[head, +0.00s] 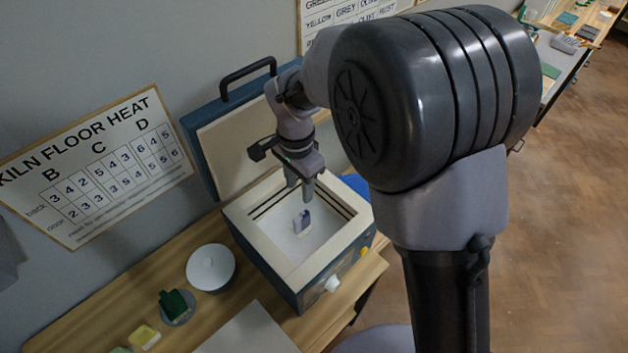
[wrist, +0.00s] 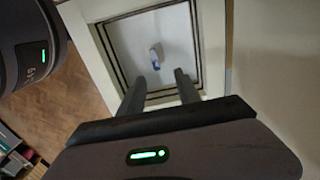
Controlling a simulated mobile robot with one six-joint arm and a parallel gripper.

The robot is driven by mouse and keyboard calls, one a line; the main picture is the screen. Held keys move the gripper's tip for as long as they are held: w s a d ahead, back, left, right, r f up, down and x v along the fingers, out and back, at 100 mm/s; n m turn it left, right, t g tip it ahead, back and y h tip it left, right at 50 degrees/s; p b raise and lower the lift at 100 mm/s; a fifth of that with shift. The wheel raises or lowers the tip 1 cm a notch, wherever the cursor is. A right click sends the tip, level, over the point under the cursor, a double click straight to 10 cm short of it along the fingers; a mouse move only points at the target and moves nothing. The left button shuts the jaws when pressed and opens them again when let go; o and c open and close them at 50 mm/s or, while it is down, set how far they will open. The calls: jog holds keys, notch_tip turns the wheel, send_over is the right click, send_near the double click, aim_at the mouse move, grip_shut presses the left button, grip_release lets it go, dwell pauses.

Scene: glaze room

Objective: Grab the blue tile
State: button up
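A small blue tile (head: 305,217) with a whitish part is on the pale floor inside the open kiln (head: 290,272). In the wrist view the blue tile (wrist: 155,64) shows just beyond my fingertips, with its white part on the far side. I cannot tell whether the white part is the tile's own or a support. My gripper (head: 300,189) points down above the kiln opening, over the tile. Its two fingers are apart with nothing between them, and they also show apart in the wrist view (wrist: 160,76).
The kiln lid (head: 240,150) stands open behind, and the kiln walls surround the tile. On the wooden bench are a white round disc (head: 211,267), a green piece (head: 173,304) on a grey disc, and a yellow block (head: 144,337). A kiln floor chart (head: 95,165) hangs on the wall.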

aim_at(302, 222)
notch_tip(302, 222, down, 9)
jog(key=shift+s+f+b, duration=0.1)
jog(key=shift+b, duration=0.4)
jog(key=f, duration=0.2)
jog(key=s+f, duration=0.1)
jog(key=f, duration=0.2)
jog(key=shift+d+b, duration=0.1)
jog(key=shift+b, duration=0.25)
jog(key=shift+f, duration=0.25)
jog(key=shift+r, duration=0.1)
grip_shut()
